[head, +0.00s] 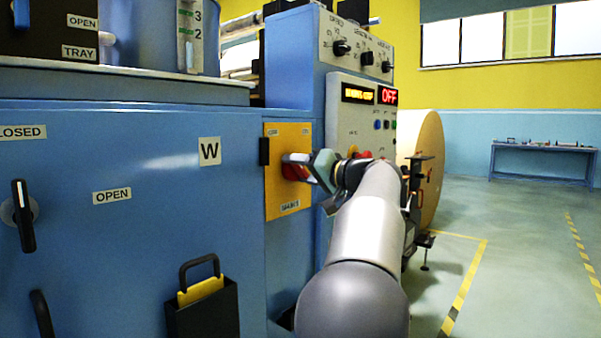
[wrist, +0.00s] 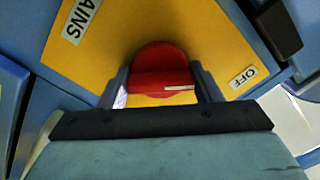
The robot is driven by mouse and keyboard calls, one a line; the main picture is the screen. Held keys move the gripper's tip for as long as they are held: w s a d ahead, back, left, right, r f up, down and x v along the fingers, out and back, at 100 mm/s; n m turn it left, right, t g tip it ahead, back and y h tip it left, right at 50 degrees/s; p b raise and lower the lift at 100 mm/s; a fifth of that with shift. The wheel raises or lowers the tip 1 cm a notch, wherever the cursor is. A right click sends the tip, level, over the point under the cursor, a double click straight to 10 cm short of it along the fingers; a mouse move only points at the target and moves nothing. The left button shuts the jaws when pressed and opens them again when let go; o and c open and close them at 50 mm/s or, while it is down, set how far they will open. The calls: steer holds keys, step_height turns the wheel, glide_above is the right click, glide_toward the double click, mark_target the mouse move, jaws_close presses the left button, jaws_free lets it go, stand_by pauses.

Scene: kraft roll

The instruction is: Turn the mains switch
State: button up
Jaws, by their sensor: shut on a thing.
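The mains switch is a red round knob on a yellow plate (head: 275,203) on the side of the blue machine. In the wrist view the red knob (wrist: 160,66) shows between the two dark fingers, with a pale mark on its right part. My gripper (head: 305,167) is shut on the knob, one finger on each side. The plate in the wrist view (wrist: 225,35) carries a label ending in "AINS" at upper left and an "OFF" label (wrist: 243,77) at right. In the head view my gripper and arm hide most of the knob.
A control panel (head: 357,120) with dials and a lit "OFF" display stands right of the plate. A large kraft roll (head: 428,165) stands behind my arm. A black bin (head: 203,308) hangs at lower left. Floor at right is clear up to a bench (head: 543,147).

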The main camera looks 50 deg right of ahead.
steer(key=o, duration=1)
steer(key=shift+s, duration=0.1)
steer(key=s+p, duration=0.3)
steer(key=s, duration=1.4)
steer(key=shift+s+a, duration=0.15)
